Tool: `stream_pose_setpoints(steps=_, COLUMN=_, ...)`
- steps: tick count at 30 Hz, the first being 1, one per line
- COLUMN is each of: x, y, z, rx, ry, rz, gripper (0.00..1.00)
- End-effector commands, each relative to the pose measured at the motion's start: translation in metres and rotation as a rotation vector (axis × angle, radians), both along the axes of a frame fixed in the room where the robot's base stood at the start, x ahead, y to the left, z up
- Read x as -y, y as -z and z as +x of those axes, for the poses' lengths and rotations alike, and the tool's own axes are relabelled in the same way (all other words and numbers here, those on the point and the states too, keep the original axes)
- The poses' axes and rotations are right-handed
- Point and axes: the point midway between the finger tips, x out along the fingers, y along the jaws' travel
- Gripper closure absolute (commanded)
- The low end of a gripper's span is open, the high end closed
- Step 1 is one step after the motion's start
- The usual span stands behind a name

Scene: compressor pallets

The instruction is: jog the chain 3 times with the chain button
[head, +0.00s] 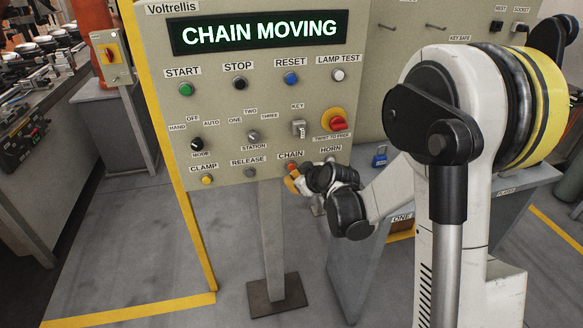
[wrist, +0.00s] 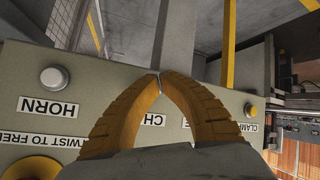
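The control panel (head: 222,105) has a display (head: 258,32) that reads CHAIN MOVING in lit letters. The CHAIN label (head: 290,155) is on the lower row, between RELEASE and HORN. My gripper (head: 291,174) is at the spot just below that label, its yellow-orange fingers against or very near the panel face. In the wrist view the two fingers (wrist: 160,75) come together at their tips with nothing seen between them. The chain button itself is hidden or blends with the fingertips. Part of the CHAIN label (wrist: 153,120) shows between the fingers.
The release button (head: 250,172) is left of my gripper. The horn button (wrist: 54,77) shows clear of the fingers in the wrist view. The red twist-to-free knob (head: 338,123) sits above right. A blue padlock (head: 380,156) is on the bench at right.

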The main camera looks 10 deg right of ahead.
Motion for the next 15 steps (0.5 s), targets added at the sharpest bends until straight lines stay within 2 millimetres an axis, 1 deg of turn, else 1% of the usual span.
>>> stream_pose_setpoints(steps=9, x=0.000, y=0.000, z=-0.002, rx=0.000, ry=0.000, rz=0.000, gripper=1.00)
stream_pose_setpoints(steps=11, x=0.000, y=0.000, z=-0.006, rx=0.000, ry=0.000, rz=0.000, gripper=1.00)
stream_pose_setpoints(steps=15, x=0.000, y=0.000, z=-0.021, rx=0.000, ry=0.000, rz=0.000, gripper=1.00)
